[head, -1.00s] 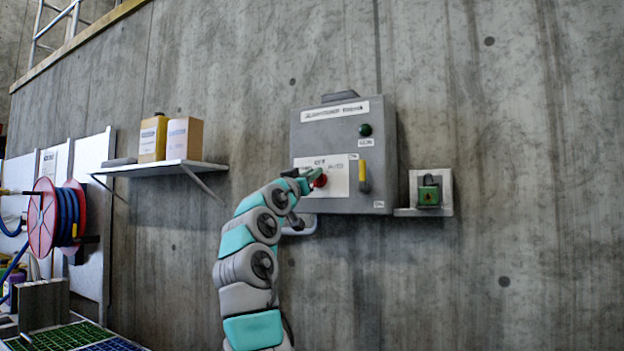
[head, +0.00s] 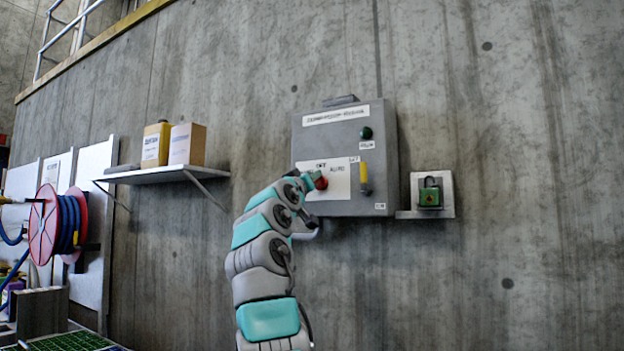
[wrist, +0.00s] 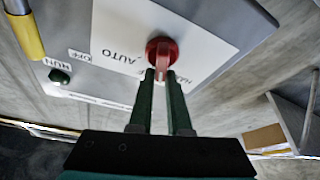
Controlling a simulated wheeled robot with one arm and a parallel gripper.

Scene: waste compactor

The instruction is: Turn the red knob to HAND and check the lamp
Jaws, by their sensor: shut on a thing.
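The red knob (head: 321,183) sits on the white label plate of the grey control box (head: 343,142). My gripper (head: 313,178) is at the knob. In the wrist view both fingertips (wrist: 161,76) are closed on the red knob (wrist: 162,50), near the AUTO label. The knob's exact pointing is hard to tell. The green lamp (head: 366,133) is at the box's upper right and looks dark; it also shows dark beside RUN in the wrist view (wrist: 60,76).
A yellow-handled lever (head: 364,177) is right of the knob. A small shelf (head: 412,214) at right bears a green padlock (head: 429,195). A wall shelf (head: 150,174) at left holds two containers. A red hose reel (head: 44,224) is at far left.

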